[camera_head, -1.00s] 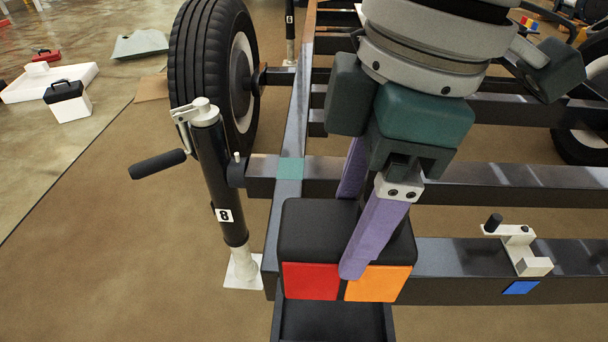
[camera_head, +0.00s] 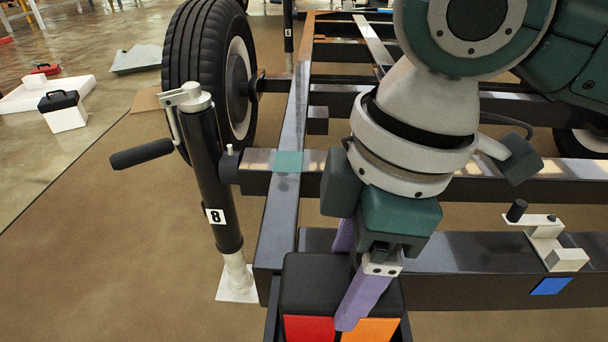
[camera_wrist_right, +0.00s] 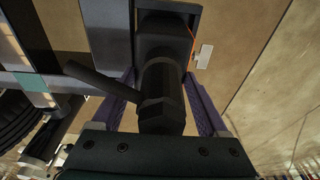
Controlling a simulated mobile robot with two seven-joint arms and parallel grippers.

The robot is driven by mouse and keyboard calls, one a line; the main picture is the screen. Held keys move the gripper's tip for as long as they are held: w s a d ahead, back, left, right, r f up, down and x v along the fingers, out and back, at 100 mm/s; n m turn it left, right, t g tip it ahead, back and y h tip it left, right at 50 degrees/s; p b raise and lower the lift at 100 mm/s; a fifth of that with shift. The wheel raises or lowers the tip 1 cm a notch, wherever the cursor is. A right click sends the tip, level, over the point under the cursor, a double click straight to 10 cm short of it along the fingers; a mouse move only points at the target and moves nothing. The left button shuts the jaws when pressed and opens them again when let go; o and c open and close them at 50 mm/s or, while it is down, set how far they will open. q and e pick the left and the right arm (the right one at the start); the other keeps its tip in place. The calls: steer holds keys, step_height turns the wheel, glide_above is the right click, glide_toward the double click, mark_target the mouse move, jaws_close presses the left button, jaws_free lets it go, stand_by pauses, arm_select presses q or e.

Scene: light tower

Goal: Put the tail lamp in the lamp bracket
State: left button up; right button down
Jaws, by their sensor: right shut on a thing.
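The tail lamp (camera_head: 318,272) is a black box with a red and an orange lens on its front face, at the bottom of the head view. My right gripper (camera_head: 347,285) is shut on it, with purple fingers on either side. The dark lamp bracket (camera_head: 271,312) shows as narrow walls left and right of the lamp. The lamp hides the rest, so I cannot tell whether it touches the bracket floor. In the right wrist view my purple fingers (camera_wrist_right: 160,105) flank a dark cylindrical part. My left gripper is not in view.
A dark trailer frame (camera_head: 460,258) lies behind the lamp. A jack (camera_head: 212,185) marked 8, with a crank handle (camera_head: 142,154), stands to the left beside a tire (camera_head: 205,75). A white crank latch (camera_head: 548,240) sits on the right beam.

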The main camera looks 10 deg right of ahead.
steer(key=shift+f, duration=0.1)
jaws_free()
steer(key=r+p, duration=0.2)
steer(key=r, duration=0.1)
steer(key=d+r+p, duration=0.1)
steer(key=r+p, duration=0.2)
steer(key=r, duration=0.1)
steer(key=r+p, duration=0.3)
steer(key=r, duration=0.1)
steer(key=shift+s+d+r, duration=0.15)
steer(key=shift+s+d, duration=0.05)
steer(key=shift+d, duration=0.1)
steer(key=shift+r+p, duration=0.3)
steer(key=shift+r, duration=0.15)
